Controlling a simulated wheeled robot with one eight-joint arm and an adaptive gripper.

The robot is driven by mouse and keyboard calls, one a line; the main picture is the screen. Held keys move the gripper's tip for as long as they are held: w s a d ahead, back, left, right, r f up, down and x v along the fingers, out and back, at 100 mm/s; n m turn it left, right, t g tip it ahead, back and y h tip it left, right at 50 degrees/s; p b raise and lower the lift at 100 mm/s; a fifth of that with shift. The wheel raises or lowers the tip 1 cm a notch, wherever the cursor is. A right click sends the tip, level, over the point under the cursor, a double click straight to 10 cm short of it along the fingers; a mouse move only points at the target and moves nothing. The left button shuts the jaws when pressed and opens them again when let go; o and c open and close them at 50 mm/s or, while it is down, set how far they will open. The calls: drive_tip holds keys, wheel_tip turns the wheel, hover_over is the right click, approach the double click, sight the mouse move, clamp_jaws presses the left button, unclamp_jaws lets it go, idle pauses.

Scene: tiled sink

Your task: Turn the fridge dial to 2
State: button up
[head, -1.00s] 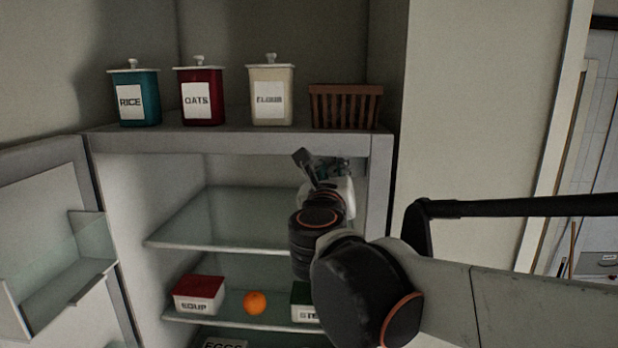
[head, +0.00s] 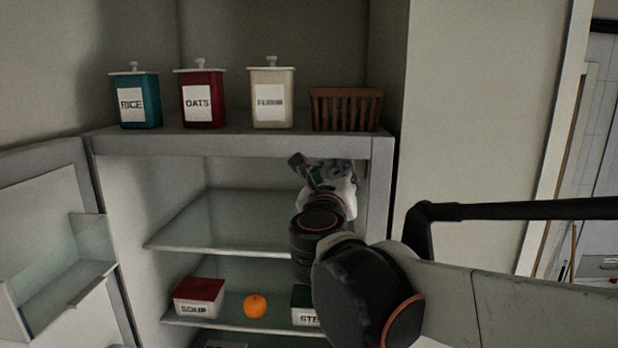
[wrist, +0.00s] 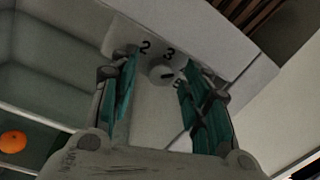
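In the head view my gripper (head: 323,171) is under the fridge's top edge and hides the dial.
The open fridge (head: 240,146) has glass shelves holding a soup box (head: 199,297), an orange (head: 255,306) and a green box (head: 303,304). Canisters and a brown basket (head: 345,108) stand on top. The fridge door (head: 40,180) is open at left.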

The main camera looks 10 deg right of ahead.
drive_tip(key=shift+s, duration=0.1)
drive_tip(key=v, duration=1.1)
drive_tip(key=shift+s+a, duration=0.15)
drive_tip(key=shift+s, duration=0.25)
drive_tip(key=shift+f, duration=0.1)
